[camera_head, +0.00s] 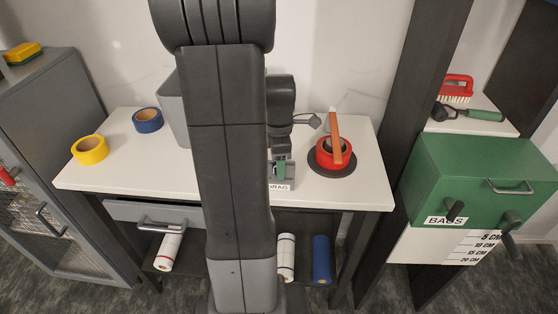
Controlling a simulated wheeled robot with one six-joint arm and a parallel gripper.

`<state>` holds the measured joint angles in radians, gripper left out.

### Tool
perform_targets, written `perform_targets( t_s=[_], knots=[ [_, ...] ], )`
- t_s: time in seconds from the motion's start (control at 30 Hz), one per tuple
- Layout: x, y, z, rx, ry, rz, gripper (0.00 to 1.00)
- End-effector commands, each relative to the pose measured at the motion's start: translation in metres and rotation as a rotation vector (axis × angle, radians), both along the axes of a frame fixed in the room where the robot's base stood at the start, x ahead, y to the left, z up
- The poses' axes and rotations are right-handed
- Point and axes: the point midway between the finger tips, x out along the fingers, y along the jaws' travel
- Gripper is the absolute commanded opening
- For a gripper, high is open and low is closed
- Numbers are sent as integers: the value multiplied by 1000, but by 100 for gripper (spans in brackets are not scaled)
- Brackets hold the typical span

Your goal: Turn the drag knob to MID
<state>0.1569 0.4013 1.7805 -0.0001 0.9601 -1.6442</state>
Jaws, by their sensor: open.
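A small grey unit with a white DRAG label (279,187) stands at the front edge of the white bench, just right of my dark arm column. A small green part (281,170) shows just above the label. I cannot make out the knob's pointer or its setting. My gripper (279,156) points down at this unit, from above and behind the label, partly hidden by my arm. It is open. I cannot tell whether its fingers touch the knob or stand around it.
On the bench (120,170) are yellow tape (90,150), blue tape (147,120), a grey box (172,108), and red tape (325,158) on a dark disc with an orange strip (336,138). A green BAGS box (465,180) is at right, a grey cabinet (60,120) at left.

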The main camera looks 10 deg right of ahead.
Motion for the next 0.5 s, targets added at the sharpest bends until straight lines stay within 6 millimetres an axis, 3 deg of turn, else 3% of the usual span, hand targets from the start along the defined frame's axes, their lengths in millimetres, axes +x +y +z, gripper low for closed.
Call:
perform_targets(
  t_s=[0.13,0.37,0.5],
  knots=[
    [0,0,0,0,0,0,54],
    [0,0,0,0,0,0,9],
    [0,0,1,0,0,-3,9]
  ],
)
